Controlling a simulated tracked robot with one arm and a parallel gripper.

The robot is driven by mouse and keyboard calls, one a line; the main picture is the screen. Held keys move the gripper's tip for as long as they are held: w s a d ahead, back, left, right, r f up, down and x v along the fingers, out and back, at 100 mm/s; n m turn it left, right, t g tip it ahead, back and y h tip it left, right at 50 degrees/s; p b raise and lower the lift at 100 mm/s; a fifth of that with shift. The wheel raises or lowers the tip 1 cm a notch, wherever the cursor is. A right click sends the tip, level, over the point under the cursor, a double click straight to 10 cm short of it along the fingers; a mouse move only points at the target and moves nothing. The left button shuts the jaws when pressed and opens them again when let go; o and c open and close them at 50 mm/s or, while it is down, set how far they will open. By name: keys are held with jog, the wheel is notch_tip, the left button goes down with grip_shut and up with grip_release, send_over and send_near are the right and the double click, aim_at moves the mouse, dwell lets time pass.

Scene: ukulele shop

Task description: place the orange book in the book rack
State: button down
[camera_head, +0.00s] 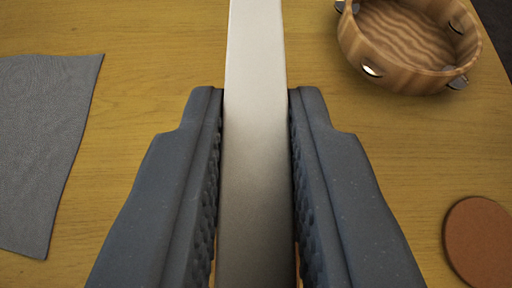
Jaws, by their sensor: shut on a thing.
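My gripper (257,150) has two dark grey padded fingers. It is shut on a long pale grey-white slab (256,120), which runs from the bottom of the picture out past the top edge. The slab has a plain, narrow face towards me. It may be a book seen edge-on, but no orange cover shows clearly, so I cannot tell whether it is the orange book. The far end of the slab is cut off by the frame. No book rack is in view.
A wooden table (150,100) lies below. A grey cloth (45,140) lies at the left. A round wooden tambourine (410,45) is at the upper right, and a round reddish-brown disc (482,243) at the lower right. The table's edge shows at the far right.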

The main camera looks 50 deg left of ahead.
jog(key=c, duration=1.3)
grip_release()
jog(key=shift+c, duration=0.2)
jog(key=v, duration=1.2)
